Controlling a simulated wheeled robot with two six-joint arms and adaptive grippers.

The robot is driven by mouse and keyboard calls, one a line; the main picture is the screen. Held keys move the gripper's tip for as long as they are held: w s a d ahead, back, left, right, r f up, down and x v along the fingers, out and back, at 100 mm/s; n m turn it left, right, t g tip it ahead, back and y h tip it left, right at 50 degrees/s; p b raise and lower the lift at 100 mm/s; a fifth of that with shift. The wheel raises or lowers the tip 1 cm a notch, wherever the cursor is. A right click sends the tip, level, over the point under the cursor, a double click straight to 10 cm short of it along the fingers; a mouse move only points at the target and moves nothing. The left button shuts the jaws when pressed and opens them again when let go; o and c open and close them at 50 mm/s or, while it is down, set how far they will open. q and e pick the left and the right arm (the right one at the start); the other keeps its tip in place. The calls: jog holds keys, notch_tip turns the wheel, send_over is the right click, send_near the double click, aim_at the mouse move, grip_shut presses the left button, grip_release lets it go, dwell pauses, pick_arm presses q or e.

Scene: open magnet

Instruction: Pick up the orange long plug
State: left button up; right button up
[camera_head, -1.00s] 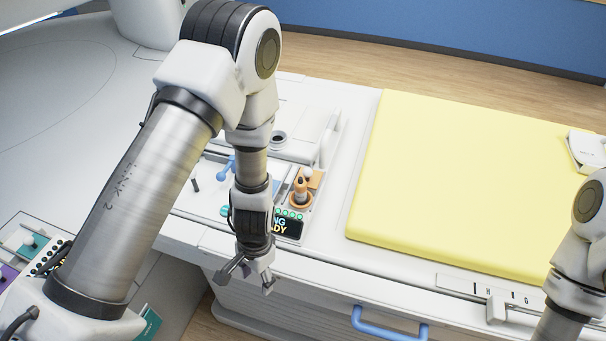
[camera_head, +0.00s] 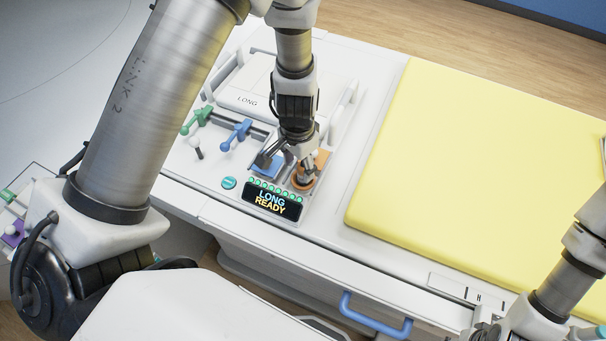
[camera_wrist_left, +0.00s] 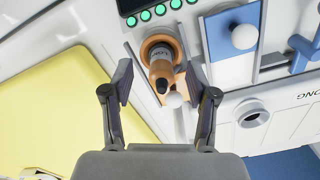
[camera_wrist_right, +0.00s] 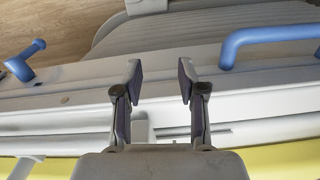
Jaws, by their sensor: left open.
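The orange long plug (camera_wrist_left: 161,66) stands in a round orange socket on the white console, with a grey lettered band and a dark tip, seen in the left wrist view. In the head view the plug (camera_head: 306,170) is partly hidden by my left gripper (camera_head: 285,165). In the left wrist view my left gripper (camera_wrist_left: 160,88) is open, with one finger on each side of the plug and a gap visible on both sides. My right gripper (camera_wrist_right: 160,80) is open and empty over the bed's side in the right wrist view.
A display (camera_head: 272,201) reading LONG READY sits in front of the socket. Blue (camera_head: 236,135) and green (camera_head: 197,120) levers stand to the left. A yellow mattress (camera_head: 480,180) lies to the right. A blue handle (camera_head: 375,318) juts from the front side.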

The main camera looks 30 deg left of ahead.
aim_at(302, 166)
pick_arm(q)
jog(key=f+b, duration=0.1)
jog(key=w+f+b, duration=0.1)
jog(key=f, duration=0.3)
jog(key=shift+w+d+f+b, duration=0.15)
jog(key=shift+w+f+b, duration=0.05)
jog(key=shift+w+b, duration=0.2)
jog(key=shift+w, duration=0.2)
jog(key=shift+s+r, duration=0.1)
jog(key=shift+r, duration=0.1)
jog(key=shift+s+r, duration=0.15)
jog(key=shift+s, duration=0.15)
jog(key=c, duration=0.4)
jog(key=shift+s, duration=0.15)
grip_shut()
pick_arm(e)
jog(key=f, duration=0.1)
jog(key=w+f, duration=0.1)
jog(key=f, duration=0.1)
jog(key=shift+f, duration=0.2)
